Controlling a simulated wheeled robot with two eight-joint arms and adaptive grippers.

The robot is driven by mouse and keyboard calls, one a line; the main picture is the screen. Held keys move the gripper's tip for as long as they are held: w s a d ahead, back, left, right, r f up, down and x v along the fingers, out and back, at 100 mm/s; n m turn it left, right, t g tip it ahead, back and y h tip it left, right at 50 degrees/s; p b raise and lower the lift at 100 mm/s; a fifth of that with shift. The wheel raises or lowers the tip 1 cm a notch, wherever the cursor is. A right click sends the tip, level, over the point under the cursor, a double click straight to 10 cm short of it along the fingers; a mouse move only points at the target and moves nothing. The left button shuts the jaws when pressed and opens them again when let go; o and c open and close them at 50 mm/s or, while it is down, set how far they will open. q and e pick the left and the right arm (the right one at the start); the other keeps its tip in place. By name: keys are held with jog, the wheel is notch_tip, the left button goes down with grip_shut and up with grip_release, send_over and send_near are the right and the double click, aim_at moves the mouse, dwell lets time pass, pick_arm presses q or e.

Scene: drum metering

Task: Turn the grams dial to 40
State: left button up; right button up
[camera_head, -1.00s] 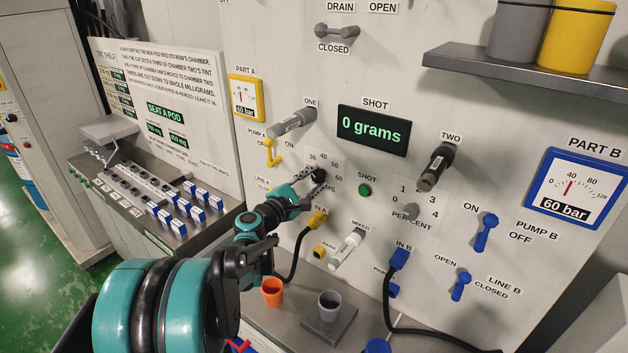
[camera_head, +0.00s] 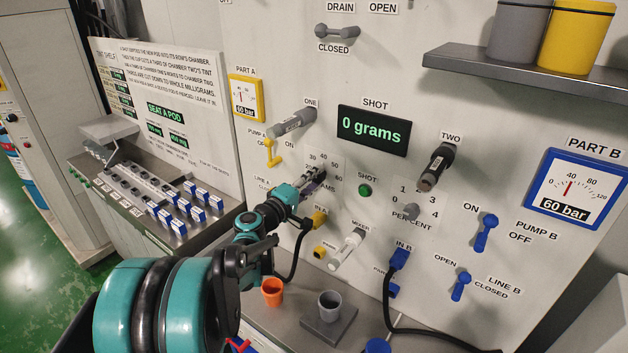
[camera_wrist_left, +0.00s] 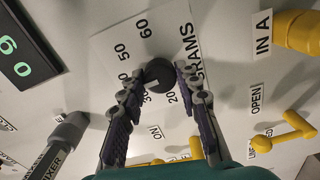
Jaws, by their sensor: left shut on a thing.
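The grams dial is a small dark round knob on a white scale plate (camera_head: 335,184), below and left of the shot display (camera_head: 374,130). The display reads 0 grams. My left gripper (camera_head: 318,176) covers most of the dial in the head view. In the left wrist view, the dial (camera_wrist_left: 158,74) sits between the two fingertips, and my left gripper (camera_wrist_left: 160,79) is shut on it. The numbers 20 to 60 show around it. A small light mark on the knob seems to face near 30, but I cannot read it surely. My right gripper is not in view.
A green shot button (camera_head: 365,190) and the percent dial (camera_head: 411,211) are right of the gripper. A yellow IN A connector (camera_head: 319,218) and the mixer handle (camera_head: 347,250) sit below.

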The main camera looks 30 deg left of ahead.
pick_arm(q)
jog(key=shift+m, duration=0.3)
jog(key=o, duration=1.2)
jog(key=shift+c, duration=0.2)
jog(key=shift+s, duration=0.15)
jog(key=s, duration=1.1)
jog(key=shift+s+a, duration=0.35)
jog(key=shift+a, duration=0.1)
jog(key=shift+d, duration=0.1)
